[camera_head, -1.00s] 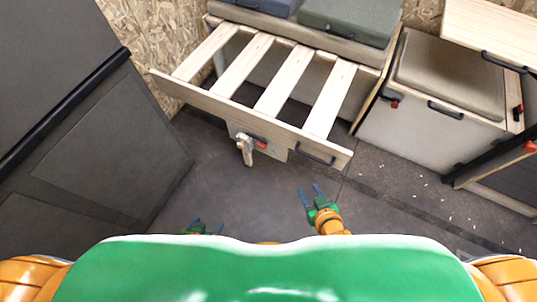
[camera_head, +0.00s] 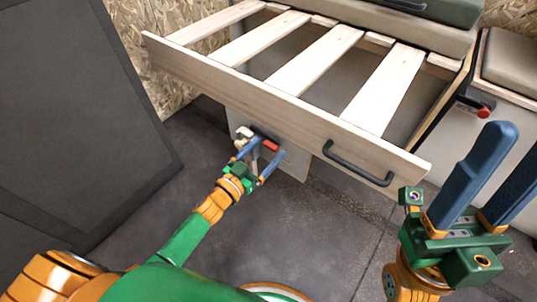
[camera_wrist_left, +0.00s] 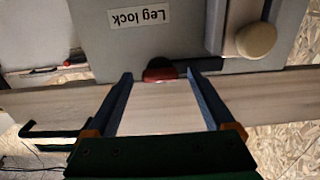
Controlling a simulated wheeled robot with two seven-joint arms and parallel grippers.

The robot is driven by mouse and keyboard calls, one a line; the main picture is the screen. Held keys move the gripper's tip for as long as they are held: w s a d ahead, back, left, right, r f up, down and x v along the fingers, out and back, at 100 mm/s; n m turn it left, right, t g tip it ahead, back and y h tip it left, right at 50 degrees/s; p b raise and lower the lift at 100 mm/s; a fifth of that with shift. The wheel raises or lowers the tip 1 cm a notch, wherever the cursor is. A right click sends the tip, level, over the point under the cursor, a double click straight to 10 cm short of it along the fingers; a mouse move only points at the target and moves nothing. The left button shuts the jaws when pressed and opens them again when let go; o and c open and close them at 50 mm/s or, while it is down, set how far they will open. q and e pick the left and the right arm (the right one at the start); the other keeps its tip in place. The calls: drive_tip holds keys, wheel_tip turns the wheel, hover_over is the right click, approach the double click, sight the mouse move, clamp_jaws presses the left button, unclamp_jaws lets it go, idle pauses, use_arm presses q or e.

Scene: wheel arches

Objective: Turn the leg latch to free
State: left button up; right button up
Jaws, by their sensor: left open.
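The leg latch (camera_head: 271,146) is a small red-ended dark lever on a grey panel (camera_head: 291,160) below the front rail of a slatted pull-out frame. In the left wrist view the red latch (camera_wrist_left: 160,71) lies between the fingertips, near the panel's upside-down "Leg lock" label (camera_wrist_left: 140,17). My left gripper (camera_head: 267,151), also in the left wrist view (camera_wrist_left: 158,78), is open with one finger on each side of the latch; contact cannot be told. My right gripper (camera_head: 508,165) is open and empty at the right.
The slatted frame's wooden front rail (camera_head: 270,112) runs just above the latch, with a black handle (camera_head: 357,165) to its right. A pale knob (camera_wrist_left: 256,40) sits beside the panel. A grey cabinet (camera_head: 75,120) stands left. The dark floor (camera_head: 290,235) is clear.

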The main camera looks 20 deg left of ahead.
use_arm(q)
drive_tip(key=shift+w+d, duration=0.15)
drive_tip(key=shift+w, duration=0.25)
clamp_jaws()
